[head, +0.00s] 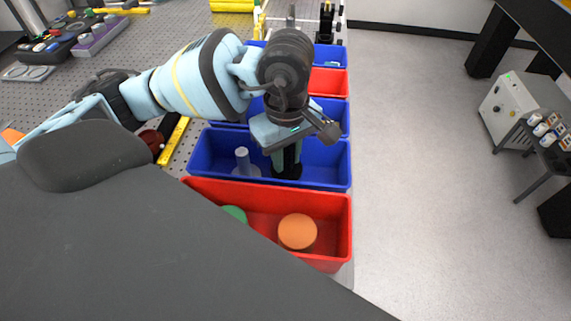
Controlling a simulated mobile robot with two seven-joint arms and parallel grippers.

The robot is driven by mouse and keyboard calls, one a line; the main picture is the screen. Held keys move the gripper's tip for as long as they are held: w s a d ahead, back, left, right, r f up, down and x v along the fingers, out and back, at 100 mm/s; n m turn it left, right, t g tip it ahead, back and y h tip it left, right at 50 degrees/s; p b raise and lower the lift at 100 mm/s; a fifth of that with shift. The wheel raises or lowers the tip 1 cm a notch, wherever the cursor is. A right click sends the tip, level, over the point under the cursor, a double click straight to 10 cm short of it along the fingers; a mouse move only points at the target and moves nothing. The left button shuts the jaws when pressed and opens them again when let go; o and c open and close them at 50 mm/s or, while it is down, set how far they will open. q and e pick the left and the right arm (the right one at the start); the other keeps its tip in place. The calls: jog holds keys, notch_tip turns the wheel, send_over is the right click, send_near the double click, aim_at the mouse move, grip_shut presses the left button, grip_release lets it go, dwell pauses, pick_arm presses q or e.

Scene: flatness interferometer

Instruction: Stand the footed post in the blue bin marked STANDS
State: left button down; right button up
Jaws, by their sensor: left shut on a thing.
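My left gripper (287,155) points down into a blue bin (338,178), the one directly behind the front red bin. It is shut on the footed post, whose dark round foot (288,173) shows below the fingers, low in the right part of the bin. The fingers and wrist hide most of the post, and I cannot tell whether the foot touches the bin floor. A grey post (242,158) with a round foot stands upright to its left in the same bin. No STANDS marking is readable. My right gripper is not in view.
The front red bin (341,240) holds an orange disc (297,231) and a green disc (234,214). More blue and red bins line up behind. A yellow bar (174,138) lies on the perforated table (130,60) to the left. Open floor (420,180) lies to the right.

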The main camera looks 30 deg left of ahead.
aim_at(286, 168)
pick_arm(q)
jog(key=shift+f, duration=1.85)
jog(key=shift+f, duration=0.2)
jog(key=c, duration=1.2)
grip_release()
jog(key=shift+c, duration=0.2)
jog(key=shift+r, duration=0.15)
notch_tip(286, 168, up, 12)
jog(key=shift+r, duration=0.1)
